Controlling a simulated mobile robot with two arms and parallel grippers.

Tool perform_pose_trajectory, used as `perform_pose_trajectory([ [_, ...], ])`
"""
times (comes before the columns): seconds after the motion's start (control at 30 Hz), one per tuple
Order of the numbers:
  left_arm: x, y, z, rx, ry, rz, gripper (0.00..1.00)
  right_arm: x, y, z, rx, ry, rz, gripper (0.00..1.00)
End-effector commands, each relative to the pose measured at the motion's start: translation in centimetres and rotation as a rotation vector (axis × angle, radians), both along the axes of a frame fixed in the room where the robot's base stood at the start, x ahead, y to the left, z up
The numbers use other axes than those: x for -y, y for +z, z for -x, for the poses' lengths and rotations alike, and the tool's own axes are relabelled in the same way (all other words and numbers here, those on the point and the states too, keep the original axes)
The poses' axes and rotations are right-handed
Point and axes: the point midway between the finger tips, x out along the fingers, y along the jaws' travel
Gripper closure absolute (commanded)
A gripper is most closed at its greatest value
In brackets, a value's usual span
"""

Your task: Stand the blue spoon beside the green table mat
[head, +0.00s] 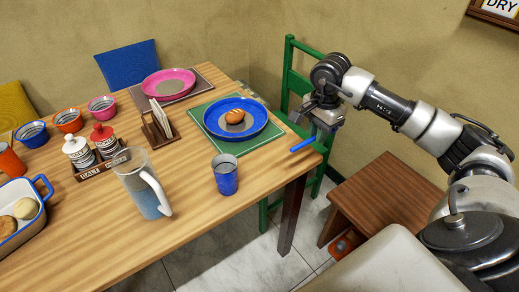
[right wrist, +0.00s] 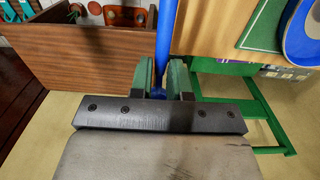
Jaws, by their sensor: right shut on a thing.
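The blue spoon is in my right gripper (head: 318,126), which is shut on it. In the head view a blue length of the spoon (head: 302,145) sticks out left of the fingers, by the table's right edge. In the right wrist view the blue shaft (right wrist: 165,35) runs up from between the green fingers (right wrist: 161,84); its far end is out of frame. The green table mat (head: 268,133) lies on the table under a blue plate, left of the gripper. Its corner also shows in the right wrist view (right wrist: 262,22). My left gripper is not in view.
A blue plate (head: 216,125) with a bread roll is on the mat. A blue cup (head: 226,178) and a pitcher (head: 135,185) stand in front. A green chair (head: 288,75) and a wooden stool (head: 385,195) are near my right arm. Bare table lies right of the cup.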

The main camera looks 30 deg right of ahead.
Motion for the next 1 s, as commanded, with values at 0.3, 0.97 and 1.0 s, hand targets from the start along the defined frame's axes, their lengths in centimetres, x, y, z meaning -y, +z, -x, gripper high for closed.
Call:
perform_pose_trajectory([
  [0.3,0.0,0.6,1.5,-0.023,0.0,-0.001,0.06,-5.2,-4.1,-4.9,-0.001,0.004,-0.007,1.0],
  [0.97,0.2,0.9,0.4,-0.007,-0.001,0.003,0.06,-7.8,-10.4,-7.6,-0.002,0.003,-0.002,1.0],
  [1.0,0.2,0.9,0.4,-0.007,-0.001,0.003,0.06,-7.8,-10.6,-7.6,-0.001,0.003,-0.001,1.0],
])
